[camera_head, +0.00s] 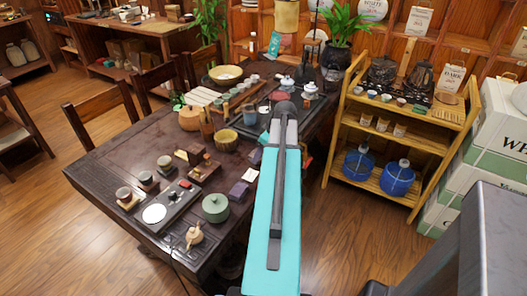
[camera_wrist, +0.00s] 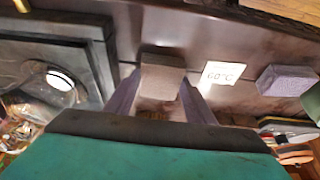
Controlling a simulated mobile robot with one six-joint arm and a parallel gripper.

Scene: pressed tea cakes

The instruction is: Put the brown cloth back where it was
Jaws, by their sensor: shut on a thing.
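The brown cloth (camera_wrist: 162,78) is a small greyish-brown folded block in the middle of the wrist view. My gripper (camera_wrist: 161,92) is shut on it, with one finger along each side. The cloth is over the dark table (camera_wrist: 130,30); I cannot tell whether it touches the top. In the head view my teal arm reaches over the table's right side and hides the gripper and the cloth.
A white card reading 60°C (camera_wrist: 221,73) and a folded purple cloth (camera_wrist: 286,80) lie to the right. A dark tray (camera_wrist: 95,45) with glassware is at left.

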